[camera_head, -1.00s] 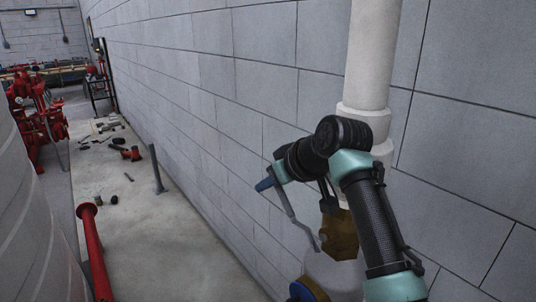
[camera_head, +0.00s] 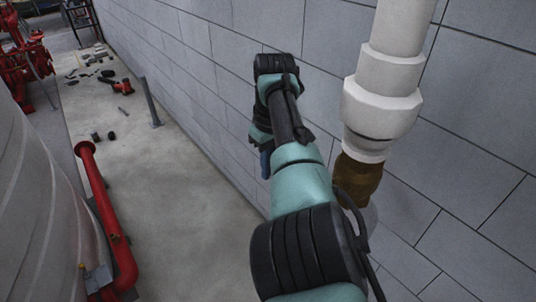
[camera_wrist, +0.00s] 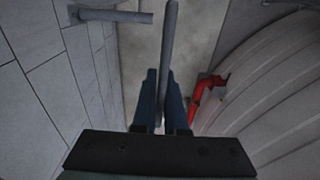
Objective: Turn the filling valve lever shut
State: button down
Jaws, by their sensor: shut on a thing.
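The filling valve lever (camera_wrist: 170,35) is a grey rod that runs from the top of the wrist view down between my blue fingers. My gripper (camera_wrist: 163,97) is shut on the lever, with a finger on each side of it. In the head view a blue fingertip of my gripper (camera_head: 265,165) shows below my wrist, beside the wall. The brass-brown valve body (camera_head: 357,180) sits under the white pipe (camera_head: 388,85), to the right of my gripper. My arm hides the lever and part of the valve in the head view.
The block wall (camera_head: 480,130) runs close behind the pipe. A red pipe (camera_head: 105,215) and a pale ribbed tank (camera_head: 40,220) stand at the left. A grey post (camera_head: 151,103) rises from the floor. The concrete floor (camera_head: 185,220) between is mostly clear.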

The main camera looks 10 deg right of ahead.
jog(key=shift+s+f+g, duration=0.1)
jog(key=shift+f+g, duration=0.2)
jog(key=shift+f, duration=0.2)
jog(key=c, duration=1)
grip_release()
jog(key=shift+o, duration=0.2)
notch_tip(320, 180, up, 12)
jog(key=shift+r+b, duration=0.1)
jog(key=shift+b, duration=0.4)
jog(key=shift+r+p, duration=0.45)
jog(key=shift+r, duration=0.05)
